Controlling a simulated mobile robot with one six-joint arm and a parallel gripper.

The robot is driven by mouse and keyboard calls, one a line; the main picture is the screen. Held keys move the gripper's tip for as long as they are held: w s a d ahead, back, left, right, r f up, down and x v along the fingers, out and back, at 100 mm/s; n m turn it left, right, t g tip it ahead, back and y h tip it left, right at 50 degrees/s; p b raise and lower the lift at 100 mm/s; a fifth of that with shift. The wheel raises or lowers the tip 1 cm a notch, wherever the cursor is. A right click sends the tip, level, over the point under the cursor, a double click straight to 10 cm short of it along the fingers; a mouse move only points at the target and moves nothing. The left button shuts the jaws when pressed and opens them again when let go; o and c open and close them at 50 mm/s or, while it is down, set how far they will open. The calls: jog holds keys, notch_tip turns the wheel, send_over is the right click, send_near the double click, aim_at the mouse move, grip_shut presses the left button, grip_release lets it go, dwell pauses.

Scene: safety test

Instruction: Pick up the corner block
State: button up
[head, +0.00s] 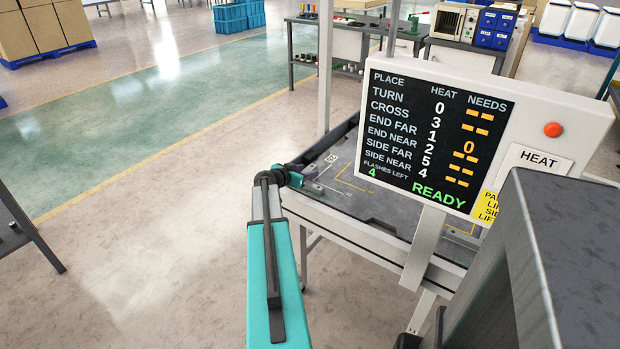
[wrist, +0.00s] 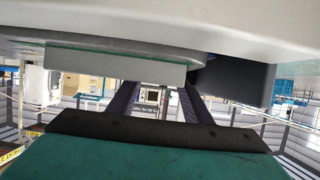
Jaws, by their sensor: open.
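I cannot make out a corner block for certain in either view. My gripper (head: 304,184) is at the near left edge of the grey worktable (head: 378,207) in the head view, low over its top. In the wrist view my gripper's dark fingers (wrist: 153,92) stand apart with a gap between them, and I see nothing held there. A pale grey-green slab (wrist: 115,65) lies across the view beyond the left finger; I cannot tell what it is. My arm and the display hide part of the tabletop.
A display board (head: 436,140) over the table lists places with heat numbers and shows "READY". It carries an orange button (head: 552,130) and a "HEAT" label (head: 535,161). A white post (head: 324,70) rises at the table's back left. Open floor (head: 130,220) lies left.

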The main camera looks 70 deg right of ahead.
dwell(0.6)
jog(key=shift+d, duration=0.1)
grip_shut()
